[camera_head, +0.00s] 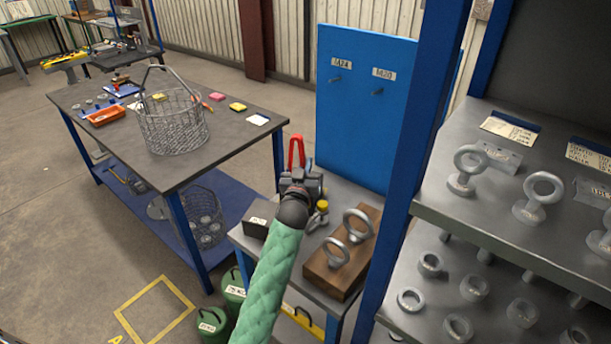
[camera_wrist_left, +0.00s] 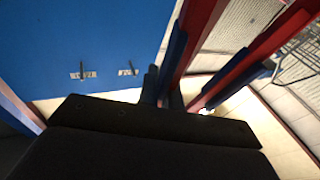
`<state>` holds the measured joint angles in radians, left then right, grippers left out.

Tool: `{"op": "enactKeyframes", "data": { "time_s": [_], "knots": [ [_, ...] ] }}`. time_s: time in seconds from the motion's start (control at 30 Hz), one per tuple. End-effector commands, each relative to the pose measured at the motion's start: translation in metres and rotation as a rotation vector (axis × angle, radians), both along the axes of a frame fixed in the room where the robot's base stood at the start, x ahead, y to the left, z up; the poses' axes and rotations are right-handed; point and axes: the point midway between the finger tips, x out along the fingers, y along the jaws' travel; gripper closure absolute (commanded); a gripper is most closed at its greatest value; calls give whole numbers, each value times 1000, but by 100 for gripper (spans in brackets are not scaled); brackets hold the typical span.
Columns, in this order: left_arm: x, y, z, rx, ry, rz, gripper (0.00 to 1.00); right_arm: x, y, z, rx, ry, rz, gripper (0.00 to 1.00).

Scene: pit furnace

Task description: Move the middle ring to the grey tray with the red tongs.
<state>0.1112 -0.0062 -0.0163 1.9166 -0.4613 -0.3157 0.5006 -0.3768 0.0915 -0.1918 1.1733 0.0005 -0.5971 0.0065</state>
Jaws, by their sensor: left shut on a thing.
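My left gripper (camera_head: 299,178) is shut on the red tongs (camera_head: 296,148), which stick up beyond it in the head view. Their red arms (camera_wrist_left: 202,25) also show in the wrist view, with blue parts beside the dark gripper fingers. Two grey rings stand upright on a wooden block (camera_head: 319,275), a nearer one (camera_head: 335,254) and a farther one (camera_head: 359,224). A smaller grey ring shape (camera_head: 316,222) sits beside a yellow knob, partly behind my arm. Which is the middle ring is unclear. I cannot identify the grey tray. My right gripper is not in view.
A blue panel (camera_head: 358,125) with two labelled pegs stands behind the block. A blue post (camera_head: 415,150) and a rack of eye bolts (camera_head: 540,195) stand at the right. At left, a dark table (camera_head: 205,165) carries a wire basket (camera_head: 172,128). Green canisters (camera_head: 213,325) stand below.

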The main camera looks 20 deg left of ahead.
Motion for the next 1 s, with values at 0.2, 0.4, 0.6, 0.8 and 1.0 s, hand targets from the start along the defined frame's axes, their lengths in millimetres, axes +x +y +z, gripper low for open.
{"op": "enactKeyframes", "data": {
  "time_s": [0.2, 0.4, 0.6, 0.8, 1.0],
  "knots": [
    [0, 0, -2, 0, -3, 0, 100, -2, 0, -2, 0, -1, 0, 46],
    [0, 0, -6, -1, -1, 0, 100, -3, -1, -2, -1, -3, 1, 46],
    [0, 0, -32, -1, 2, 1, 100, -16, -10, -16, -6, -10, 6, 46],
    [0, 0, -39, 0, -2, 0, 100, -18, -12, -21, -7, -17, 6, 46],
    [0, 0, -40, 0, -2, -1, 100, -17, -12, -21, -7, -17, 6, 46]
  ]
}}
